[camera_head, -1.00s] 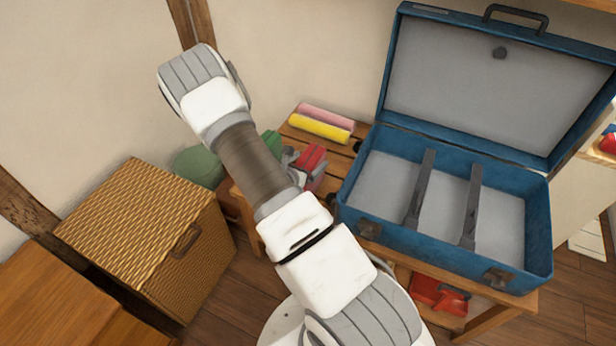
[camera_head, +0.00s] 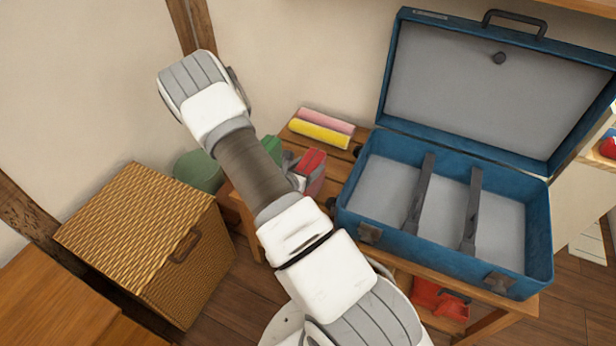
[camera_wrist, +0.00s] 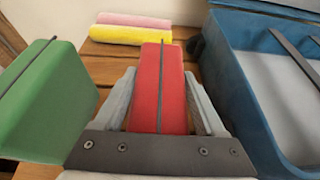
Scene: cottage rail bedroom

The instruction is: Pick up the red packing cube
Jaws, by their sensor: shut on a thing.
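The red packing cube (camera_wrist: 160,85) stands between the two fingers of my gripper (camera_wrist: 160,112) in the wrist view, with a finger against each side. The gripper is shut on it. In the head view the red packing cube (camera_head: 312,163) shows at the left part of the wooden bench, partly hidden by my arm and gripper (camera_head: 302,172). I cannot tell whether its underside touches the bench.
The open blue suitcase (camera_head: 450,262) with two dark straps stands right of the cube. A green packing cube (camera_wrist: 50,100) is close on the left. Yellow (camera_head: 319,134) and pink (camera_head: 326,120) rolls lie behind. A wicker chest (camera_head: 140,235) stands left of the wooden bench (camera_head: 345,170).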

